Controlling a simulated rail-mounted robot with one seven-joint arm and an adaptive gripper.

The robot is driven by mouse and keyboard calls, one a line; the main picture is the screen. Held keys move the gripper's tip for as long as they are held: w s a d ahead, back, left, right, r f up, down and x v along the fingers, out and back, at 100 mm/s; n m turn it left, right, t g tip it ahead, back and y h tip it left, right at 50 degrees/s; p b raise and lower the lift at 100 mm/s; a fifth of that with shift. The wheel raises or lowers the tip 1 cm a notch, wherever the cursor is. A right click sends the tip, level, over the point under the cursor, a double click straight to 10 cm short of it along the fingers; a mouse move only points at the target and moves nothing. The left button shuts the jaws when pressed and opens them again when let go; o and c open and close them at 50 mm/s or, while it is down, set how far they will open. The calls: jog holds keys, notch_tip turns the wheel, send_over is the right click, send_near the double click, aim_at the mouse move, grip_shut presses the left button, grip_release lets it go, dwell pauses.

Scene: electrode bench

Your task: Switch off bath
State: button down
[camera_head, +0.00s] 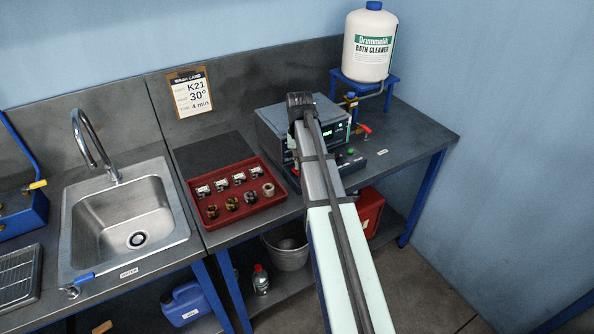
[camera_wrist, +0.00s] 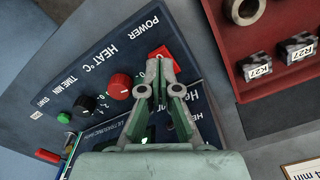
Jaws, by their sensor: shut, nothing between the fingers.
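The bath (camera_head: 270,122) is a grey metal box at the back of the bench in the head view, partly behind my arm. Its sloped dark control panel (camera_wrist: 100,62) fills the left of the wrist view. A red power switch (camera_wrist: 161,57) sits beside the POWER label. A red heat knob (camera_wrist: 120,86), a black time knob (camera_wrist: 84,104) and a green start button (camera_wrist: 64,118) line the panel. My gripper (camera_wrist: 161,84) is shut and empty, its fingertips right at the red switch, partly overlapping it; I cannot tell whether they touch. The head view hides the gripper behind my arm.
A red tray (camera_head: 232,207) of labelled samples and rings stands left of the bath. A bath cleaner bottle (camera_head: 368,47) sits on a blue stand (camera_head: 345,80) behind it. A red-handled valve (camera_head: 366,129) is at the right. A sink (camera_head: 128,222) is farther left.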

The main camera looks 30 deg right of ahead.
jog(key=shift+f+b, duration=0.45)
jog(key=shift+f, duration=0.8)
dwell(0.8)
jog(key=shift+r, duration=0.15)
jog(key=shift+r+p, duration=2.35)
jog(key=shift+r, duration=1.1)
